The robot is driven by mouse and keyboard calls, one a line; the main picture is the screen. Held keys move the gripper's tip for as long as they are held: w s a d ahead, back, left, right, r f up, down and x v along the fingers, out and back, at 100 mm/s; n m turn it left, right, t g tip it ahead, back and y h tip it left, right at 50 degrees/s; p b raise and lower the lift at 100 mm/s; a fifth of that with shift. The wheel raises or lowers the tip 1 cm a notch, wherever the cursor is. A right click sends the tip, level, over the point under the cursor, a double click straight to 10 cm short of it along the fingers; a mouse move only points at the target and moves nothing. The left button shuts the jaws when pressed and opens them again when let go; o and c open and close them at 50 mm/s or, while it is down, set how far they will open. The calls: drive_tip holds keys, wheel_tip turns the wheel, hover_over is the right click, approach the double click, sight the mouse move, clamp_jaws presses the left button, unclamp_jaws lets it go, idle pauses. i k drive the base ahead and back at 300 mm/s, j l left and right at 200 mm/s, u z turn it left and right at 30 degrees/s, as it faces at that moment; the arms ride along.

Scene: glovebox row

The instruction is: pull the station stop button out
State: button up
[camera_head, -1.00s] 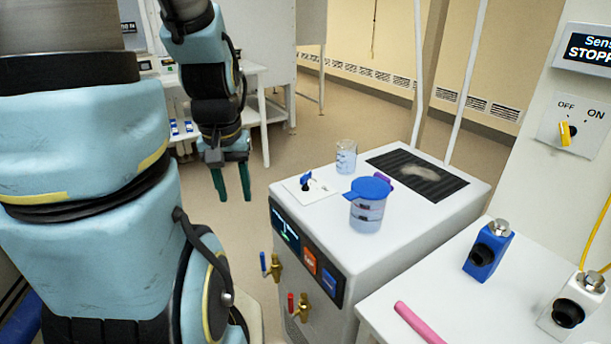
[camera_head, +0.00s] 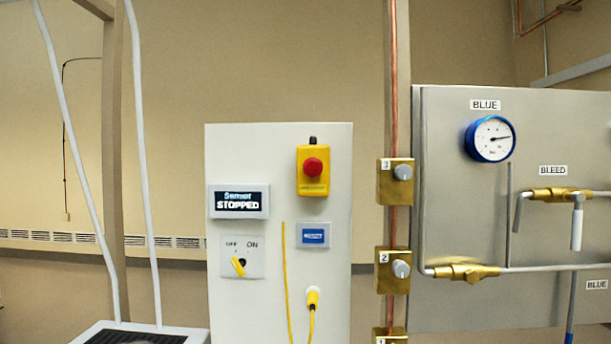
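The stop button (camera_head: 313,167) is a red mushroom head on a yellow box, high on a white upright panel (camera_head: 226,152) in the middle of the head view. Whether it is pressed in or out cannot be told from this front view. A small display (camera_head: 238,202) to its lower left reads "STOPPED". A blue label or button (camera_head: 314,235) sits below the yellow box. My gripper and arm are not in the current view.
A yellow OFF/ON switch (camera_head: 239,267) and a yellow plug with cable (camera_head: 312,297) are on the same panel. Brass boxes with knobs (camera_head: 396,181) line a copper pipe at right. A grey panel with a blue gauge (camera_head: 490,139) stands farther right.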

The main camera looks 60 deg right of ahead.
sight(312, 167)
drive_tip(key=j+z, duration=0.1)
drive_tip(key=z, duration=0.45)
drive_tip(key=l+z, duration=0.15)
drive_tip(key=z, duration=0.5)
drive_tip(key=i+j, duration=0.05)
